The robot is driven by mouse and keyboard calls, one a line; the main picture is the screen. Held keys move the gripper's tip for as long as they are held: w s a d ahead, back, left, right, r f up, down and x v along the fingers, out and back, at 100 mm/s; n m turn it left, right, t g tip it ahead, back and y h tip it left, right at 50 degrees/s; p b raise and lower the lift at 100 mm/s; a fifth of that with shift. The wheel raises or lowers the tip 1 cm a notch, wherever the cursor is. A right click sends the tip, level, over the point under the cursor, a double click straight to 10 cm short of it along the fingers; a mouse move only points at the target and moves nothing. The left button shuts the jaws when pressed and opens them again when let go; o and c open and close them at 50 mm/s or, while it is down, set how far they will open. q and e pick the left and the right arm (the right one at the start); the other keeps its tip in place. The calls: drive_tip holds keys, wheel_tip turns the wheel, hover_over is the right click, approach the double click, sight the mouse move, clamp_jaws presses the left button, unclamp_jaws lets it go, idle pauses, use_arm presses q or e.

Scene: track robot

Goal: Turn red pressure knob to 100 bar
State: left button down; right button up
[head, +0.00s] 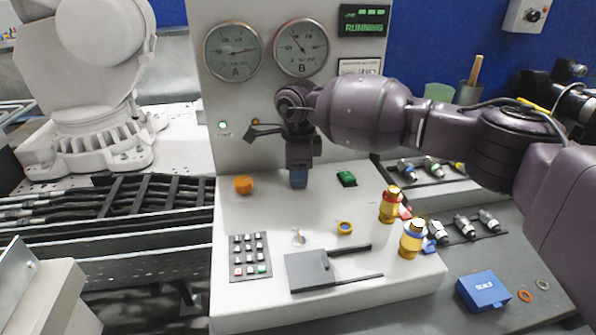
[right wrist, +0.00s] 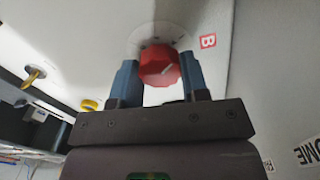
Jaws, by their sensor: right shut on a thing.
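The red pressure knob (right wrist: 160,66) shows in the right wrist view on the pale panel, beside a red "B" label (right wrist: 208,41). A light pointer line marks its face. My right gripper (right wrist: 160,78) has its blue fingers on either side of the knob, shut on it. In the head view my right gripper (head: 299,180) points down at the console front and hides the knob. Gauge A (head: 233,52) and gauge B (head: 301,47) are on the upright panel; their figures are too small to read surely. My left gripper is not in view.
A green display (head: 364,21) reads RUNNING. A blue box (head: 483,291) lies lower right.

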drive_tip(key=o, duration=0.9)
drive_tip(key=shift+r+p, duration=0.5)
drive_tip(key=shift+r, duration=4.9)
